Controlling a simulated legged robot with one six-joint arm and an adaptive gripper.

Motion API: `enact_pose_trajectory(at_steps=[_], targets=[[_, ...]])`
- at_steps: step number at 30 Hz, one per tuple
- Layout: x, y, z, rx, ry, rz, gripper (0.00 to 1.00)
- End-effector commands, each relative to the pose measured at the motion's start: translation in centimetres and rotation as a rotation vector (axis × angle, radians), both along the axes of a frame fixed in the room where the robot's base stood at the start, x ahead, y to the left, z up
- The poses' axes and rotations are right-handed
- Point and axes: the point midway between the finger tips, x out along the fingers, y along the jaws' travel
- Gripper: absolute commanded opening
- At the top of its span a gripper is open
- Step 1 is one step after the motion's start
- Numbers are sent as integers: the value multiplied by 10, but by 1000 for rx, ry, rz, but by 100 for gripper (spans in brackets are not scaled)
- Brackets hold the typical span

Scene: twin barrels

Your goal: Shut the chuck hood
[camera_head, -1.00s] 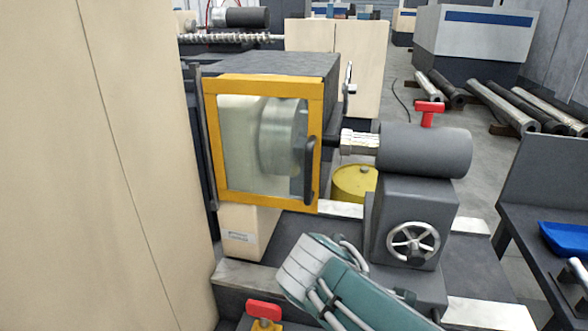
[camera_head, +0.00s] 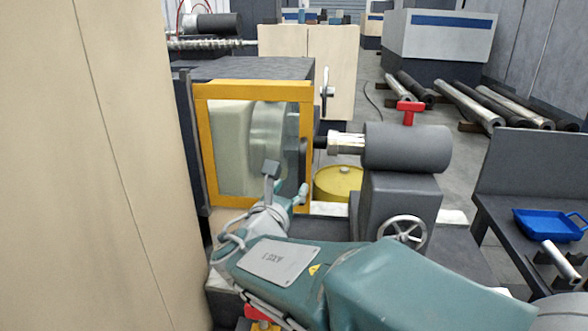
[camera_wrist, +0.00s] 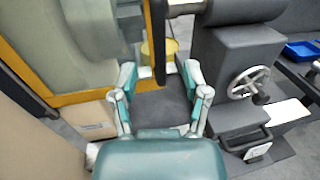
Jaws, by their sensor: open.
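The chuck hood (camera_head: 252,90) is a yellow-orange frame with a clear window, at the left-centre of the head view. The rounded metal chuck (camera_head: 265,135) shows behind the window. I cannot tell whether the hood sits flush. Its dark upright handle (camera_head: 303,152) is on the right side of the frame and also shows in the wrist view (camera_wrist: 158,45). My gripper (camera_head: 286,180) is in front of the hood's lower right part. In the wrist view my gripper (camera_wrist: 160,76) is open and empty, with the handle's lower end between and just beyond the fingertips; contact is unclear.
The grey tailstock (camera_head: 405,147) with a red lever (camera_head: 410,108) and handwheel (camera_head: 403,232) stands right of the hood. A yellow drum (camera_head: 338,183) is behind. A beige panel (camera_head: 90,180) closes off the left. A bench with a blue tray (camera_head: 548,226) is at right.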

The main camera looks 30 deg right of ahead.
Motion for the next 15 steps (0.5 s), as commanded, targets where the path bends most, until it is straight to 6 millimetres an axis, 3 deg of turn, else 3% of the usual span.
enact_pose_trajectory(at_steps=[9,15], targets=[[41,-37,-1,-3,1,-4,60],[58,-54,0,-2,-1,-2,60]])
